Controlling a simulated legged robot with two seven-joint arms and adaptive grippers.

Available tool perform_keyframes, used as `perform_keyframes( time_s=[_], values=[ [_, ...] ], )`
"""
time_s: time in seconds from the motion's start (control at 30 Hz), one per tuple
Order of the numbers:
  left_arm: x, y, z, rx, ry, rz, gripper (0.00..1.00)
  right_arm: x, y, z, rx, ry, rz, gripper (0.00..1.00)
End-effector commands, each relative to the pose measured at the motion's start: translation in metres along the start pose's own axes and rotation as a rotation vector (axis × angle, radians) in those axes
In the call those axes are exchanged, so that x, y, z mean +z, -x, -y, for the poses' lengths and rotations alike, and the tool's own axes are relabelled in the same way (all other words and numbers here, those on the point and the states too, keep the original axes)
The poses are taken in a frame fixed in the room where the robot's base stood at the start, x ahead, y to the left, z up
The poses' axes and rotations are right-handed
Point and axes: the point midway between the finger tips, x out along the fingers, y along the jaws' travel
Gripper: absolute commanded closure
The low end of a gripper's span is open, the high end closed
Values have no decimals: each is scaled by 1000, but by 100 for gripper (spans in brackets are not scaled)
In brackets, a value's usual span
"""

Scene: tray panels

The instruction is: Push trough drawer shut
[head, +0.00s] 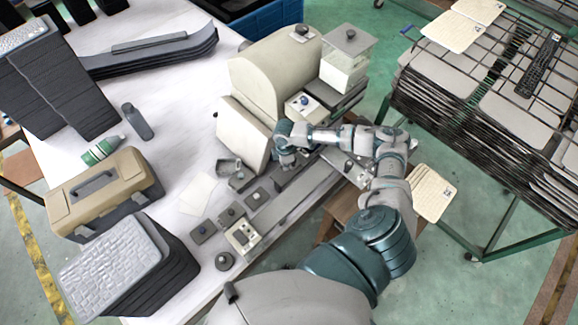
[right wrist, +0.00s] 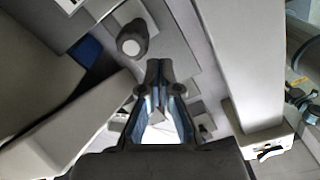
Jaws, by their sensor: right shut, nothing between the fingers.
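A cream machine with a rounded top (head: 275,70) stands at the right end of the white table. A long grey trough (head: 290,208) runs along the table's right edge in front of it. I cannot tell which part is the drawer or how far out it stands. My right gripper (head: 287,160) is close to the machine's front, above the grey parts; the arm hides some of the trough. In the right wrist view the right gripper's fingertips (right wrist: 158,66) are together and empty, near a round grey knob (right wrist: 132,42). My left gripper is out of view.
Small dark blocks with knobs (head: 203,231) lie left of the trough. A rack of trays (head: 490,100) is at right.

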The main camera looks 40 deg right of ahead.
Motion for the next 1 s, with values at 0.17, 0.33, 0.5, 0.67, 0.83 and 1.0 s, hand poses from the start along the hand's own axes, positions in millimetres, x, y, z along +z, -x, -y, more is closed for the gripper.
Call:
perform_keyframes(
  time_s=[0.17,0.33,0.5,0.67,0.83,1.0],
  values=[
    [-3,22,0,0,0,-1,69,0,24,0,2,0,-1,100],
    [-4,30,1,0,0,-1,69,0,40,-1,2,0,-1,100],
    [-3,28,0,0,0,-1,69,0,54,-1,2,0,0,100],
    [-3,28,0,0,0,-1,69,0,56,0,1,0,0,100],
    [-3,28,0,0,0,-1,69,0,56,0,1,0,0,100],
    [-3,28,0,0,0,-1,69,0,56,0,1,0,0,100]
  ],
)
